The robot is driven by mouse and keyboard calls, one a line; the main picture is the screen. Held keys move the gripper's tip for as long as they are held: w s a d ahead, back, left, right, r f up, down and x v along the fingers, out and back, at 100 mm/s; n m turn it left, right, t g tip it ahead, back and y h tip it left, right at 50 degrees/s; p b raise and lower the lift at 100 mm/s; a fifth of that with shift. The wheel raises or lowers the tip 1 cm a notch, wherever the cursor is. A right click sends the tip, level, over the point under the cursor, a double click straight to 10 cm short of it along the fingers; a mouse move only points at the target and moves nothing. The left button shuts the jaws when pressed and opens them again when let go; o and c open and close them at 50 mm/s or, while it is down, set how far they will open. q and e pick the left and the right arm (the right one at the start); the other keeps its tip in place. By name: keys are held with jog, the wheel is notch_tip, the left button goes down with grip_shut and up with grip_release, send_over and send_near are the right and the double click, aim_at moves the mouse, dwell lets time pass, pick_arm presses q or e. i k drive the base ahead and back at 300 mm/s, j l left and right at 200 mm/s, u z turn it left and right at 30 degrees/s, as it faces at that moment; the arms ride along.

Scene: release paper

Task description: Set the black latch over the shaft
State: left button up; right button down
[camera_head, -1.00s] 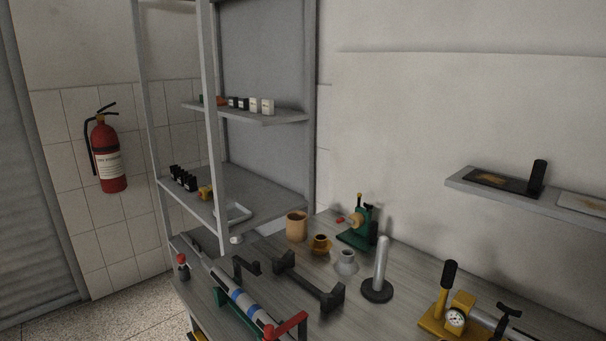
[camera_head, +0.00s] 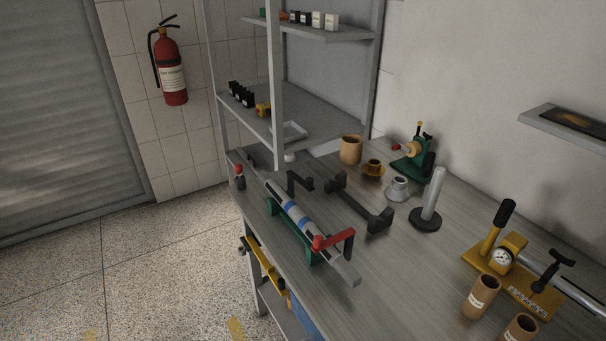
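The shaft (camera_head: 308,231), a long grey rod with blue bands, lies in a green stand (camera_head: 271,209) along the left part of the bench. The black latch (camera_head: 299,181) is a small angular arm standing near the far half of the shaft, on its right side. It appears swung away to the right rather than across the shaft. A red latch (camera_head: 336,239) is at the near end of the stand and appears to cross the shaft there. Neither of my grippers shows in this view.
The bench (camera_head: 370,290) also holds a black bracket (camera_head: 356,203), a grey post on a black base (camera_head: 429,205), cups (camera_head: 350,150), a green device (camera_head: 412,160) and a yellow gauge press (camera_head: 507,262). A metal shelf (camera_head: 277,90) stands behind. Floor is open at left.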

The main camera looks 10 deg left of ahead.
aim_at(308, 184)
jog(key=i+j+z, duration=0.25)
jog(key=j+z, duration=0.25)
jog(key=j, duration=1.1)
jog(key=j+z, duration=0.45)
jog(key=j, duration=1.15)
